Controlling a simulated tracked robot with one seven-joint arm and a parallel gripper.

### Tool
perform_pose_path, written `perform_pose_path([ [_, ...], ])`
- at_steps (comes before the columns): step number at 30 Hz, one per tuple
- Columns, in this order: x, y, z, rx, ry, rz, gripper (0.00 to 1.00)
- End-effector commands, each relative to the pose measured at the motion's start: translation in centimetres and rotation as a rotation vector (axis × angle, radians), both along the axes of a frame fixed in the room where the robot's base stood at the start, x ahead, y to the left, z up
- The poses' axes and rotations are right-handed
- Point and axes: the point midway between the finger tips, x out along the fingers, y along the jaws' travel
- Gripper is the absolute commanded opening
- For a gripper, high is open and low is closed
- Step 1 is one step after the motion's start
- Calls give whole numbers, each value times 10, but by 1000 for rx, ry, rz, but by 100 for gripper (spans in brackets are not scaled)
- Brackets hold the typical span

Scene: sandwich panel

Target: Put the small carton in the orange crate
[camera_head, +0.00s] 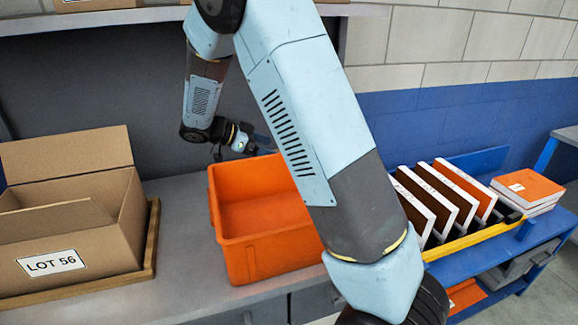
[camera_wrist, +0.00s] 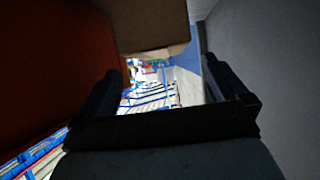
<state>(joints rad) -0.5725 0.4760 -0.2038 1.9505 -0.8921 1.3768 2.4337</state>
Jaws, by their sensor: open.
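The orange crate (camera_head: 245,250) stands on the grey bench in the middle of the head view; the part of its inside that shows is empty. My gripper (camera_head: 268,143) is low behind the crate's back rim, partly hidden by my arm. In the wrist view my gripper (camera_wrist: 165,78) is open, with its two dark fingers apart. A brown carton (camera_wrist: 150,25), probably the small carton, is ahead of the fingers at the top of the wrist view, apart from them as far as I can tell. I cannot make it out in the head view.
An open cardboard box (camera_head: 80,230) marked LOT 56 stands on a wooden tray (camera_head: 152,245) at left. A blue rack (camera_head: 510,240) at right holds upright panels (camera_head: 440,200) and a flat orange-topped stack (camera_head: 528,187). A dark orange surface (camera_wrist: 50,60) and a grey surface (camera_wrist: 270,70) flank my gripper closely.

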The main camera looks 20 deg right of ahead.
Motion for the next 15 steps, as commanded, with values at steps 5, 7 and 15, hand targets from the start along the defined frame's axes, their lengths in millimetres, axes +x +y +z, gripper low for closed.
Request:
perform_pose_path([
  [5, 0, -9, -5, 0, 1, 0, 100],
  [7, 0, -11, -6, 0, 1, 0, 100],
  [15, 1, -37, -20, 0, 2, -1, 100],
])
